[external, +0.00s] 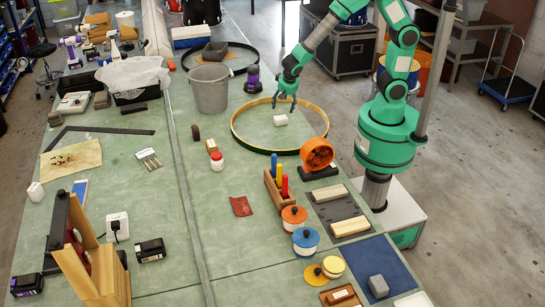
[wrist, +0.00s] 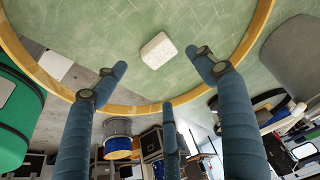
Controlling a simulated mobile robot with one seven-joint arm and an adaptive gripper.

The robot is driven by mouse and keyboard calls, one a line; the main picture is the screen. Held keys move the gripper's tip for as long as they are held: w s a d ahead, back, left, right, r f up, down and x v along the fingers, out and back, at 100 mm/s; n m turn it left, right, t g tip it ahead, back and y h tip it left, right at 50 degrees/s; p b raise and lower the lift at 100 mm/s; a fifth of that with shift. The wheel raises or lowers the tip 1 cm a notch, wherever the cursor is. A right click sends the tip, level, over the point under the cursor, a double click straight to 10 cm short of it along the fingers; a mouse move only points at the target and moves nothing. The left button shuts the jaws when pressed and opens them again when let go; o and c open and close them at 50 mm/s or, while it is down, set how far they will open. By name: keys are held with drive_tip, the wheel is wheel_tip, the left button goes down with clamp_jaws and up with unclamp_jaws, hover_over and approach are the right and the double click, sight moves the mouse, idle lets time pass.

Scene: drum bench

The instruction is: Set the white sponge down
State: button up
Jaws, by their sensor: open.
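The white sponge (external: 280,120) lies on the green bench top, inside a large wooden hoop (external: 236,135). In the wrist view the sponge (wrist: 156,50) rests on the green surface within the curve of the hoop (wrist: 140,106). My gripper (external: 284,101) is above the hoop, close over the sponge, with its fingers pointing down. In the wrist view its blue fingers (wrist: 160,85) are spread wide and nothing is between them. The sponge is apart from the fingers.
A grey bucket (external: 210,90) stands left of the hoop, with a purple-based tool (external: 253,80) behind it. An orange round reel (external: 317,154) stands close to the hoop's front right. A wooden holder with coloured handles (external: 276,190) is farther front. The bench inside the hoop is otherwise clear.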

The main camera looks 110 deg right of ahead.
drive_tip(key=shift+r, duration=0.1)
drive_tip(key=s+a+r+n+t+y, duration=0.1)
drive_tip(key=s+a+r+n, duration=0.35)
drive_tip(key=r, duration=0.45)
drive_tip(key=s+a+r+n+t+y, duration=0.1)
drive_tip(key=s+a+r+n+t, duration=0.15)
drive_tip(key=a+r, duration=0.5)
drive_tip(key=s+a+r+n+t+y, duration=0.2)
drive_tip(key=s+a+r+n, duration=0.6)
drive_tip(key=s+r+n, duration=0.2)
drive_tip(key=s, duration=0.2)
drive_tip(key=shift+s+a+r+n, duration=0.3)
drive_tip(key=shift+s+a, duration=0.05)
drive_tip(key=shift+s, duration=0.05)
